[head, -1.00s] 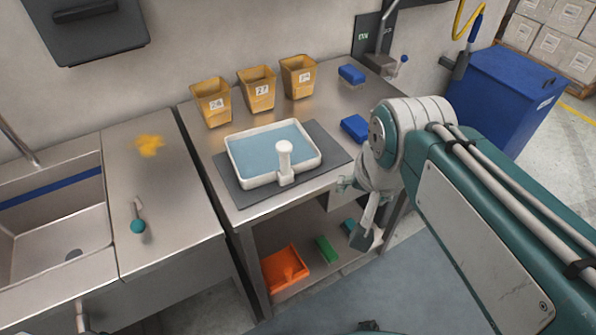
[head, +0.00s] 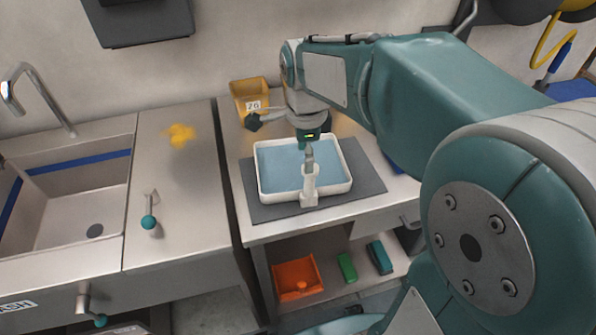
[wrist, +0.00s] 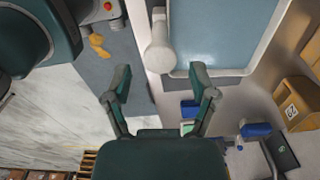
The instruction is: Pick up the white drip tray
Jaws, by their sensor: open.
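The white drip tray (head: 277,198) has a raised white rim, a pale blue inside and a white upright post (head: 310,188) at its front edge. It lies on a dark grey mat on the steel bench. My gripper (head: 309,152) hangs over the tray in the head view, near the post; its fingers are small and partly hidden there. In the wrist view my gripper (wrist: 160,83) has its two fingers wide apart with nothing between them. The post (wrist: 160,48) and the tray's rim (wrist: 225,72) show beyond the fingertips.
A yellow bin (head: 250,95) stands at the bench's back; my arm covers the others. A sink counter (head: 165,185) adjoins on the left. An orange bin (head: 297,277) and green blocks (head: 347,267) sit on the lower shelf. The dark mat (head: 370,170) shows free around the tray.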

